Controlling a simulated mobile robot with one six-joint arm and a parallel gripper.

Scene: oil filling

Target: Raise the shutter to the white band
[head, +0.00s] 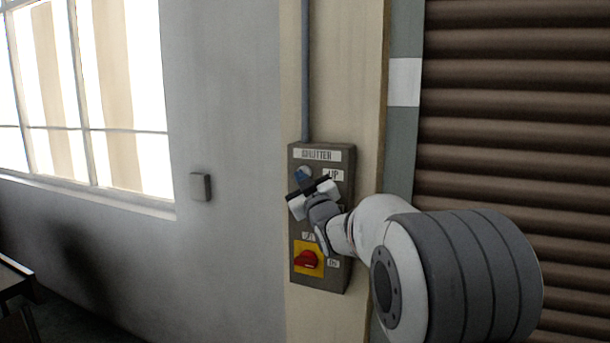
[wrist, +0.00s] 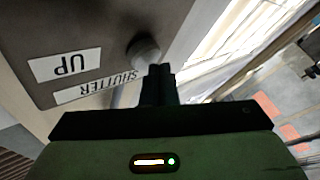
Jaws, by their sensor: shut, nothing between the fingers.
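The grey control box (head: 340,219) marked SHUTTER hangs on a cream post. A round button (head: 301,172) is beside the UP label (head: 333,175); it also shows in the wrist view as a grey knob (wrist: 143,53). A red rotary switch (head: 307,260) sits on a yellow plate lower down. My gripper (head: 304,180) is shut and empty, with its fingertips (wrist: 160,70) at the button; I cannot tell whether they touch it. The brown slatted shutter (head: 520,120) fills the right side, its bottom edge out of view. The white band (head: 404,82) is on the grey side rail.
A small grey wall box (head: 200,187) is left of the post. A bright window (head: 85,95) is at the far left, with a dark table edge (head: 14,280) below. A conduit (head: 305,70) runs up from the control box. My arm hides part of the rail and shutter.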

